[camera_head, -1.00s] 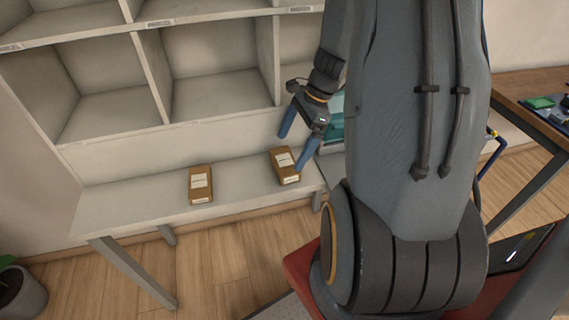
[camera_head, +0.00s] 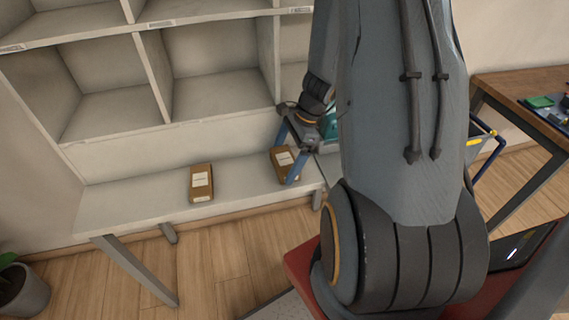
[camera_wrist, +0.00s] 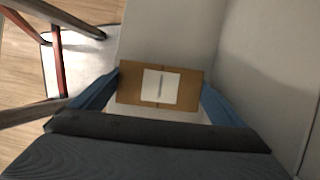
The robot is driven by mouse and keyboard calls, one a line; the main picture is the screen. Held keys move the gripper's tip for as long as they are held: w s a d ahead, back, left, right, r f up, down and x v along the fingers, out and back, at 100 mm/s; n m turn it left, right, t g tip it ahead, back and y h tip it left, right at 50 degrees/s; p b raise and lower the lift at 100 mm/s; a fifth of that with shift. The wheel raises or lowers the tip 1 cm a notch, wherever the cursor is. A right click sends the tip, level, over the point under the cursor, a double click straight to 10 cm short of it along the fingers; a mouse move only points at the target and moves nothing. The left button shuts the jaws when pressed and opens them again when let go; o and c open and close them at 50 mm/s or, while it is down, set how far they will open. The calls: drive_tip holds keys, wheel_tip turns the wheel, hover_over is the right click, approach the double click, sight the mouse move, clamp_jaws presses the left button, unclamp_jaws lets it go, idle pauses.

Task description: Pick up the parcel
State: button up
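A brown parcel with a white label (camera_head: 284,163) lies on the right part of the grey shelf ledge, partly hidden by my gripper. In the wrist view the same parcel (camera_wrist: 130,82) lies across the space between the fingers. My gripper (camera_head: 285,165) is open, its blue fingers spread around the parcel's two ends. In the wrist view the fingertips (camera_wrist: 160,88) stand beside the parcel's left and right ends, close to them. I cannot tell if they touch it. A second, similar parcel (camera_head: 201,183) lies further left on the ledge.
The ledge (camera_head: 140,205) is clear to the left of the second parcel. Empty cubbyholes (camera_head: 212,80) rise behind it. A teal and grey container stands right of my gripper, mostly hidden. A wooden table (camera_head: 530,85) is at the right, a potted plant (camera_head: 20,290) at lower left.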

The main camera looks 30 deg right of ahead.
drive_tip(key=c, duration=0.3)
drive_tip(key=shift+r, duration=0.1)
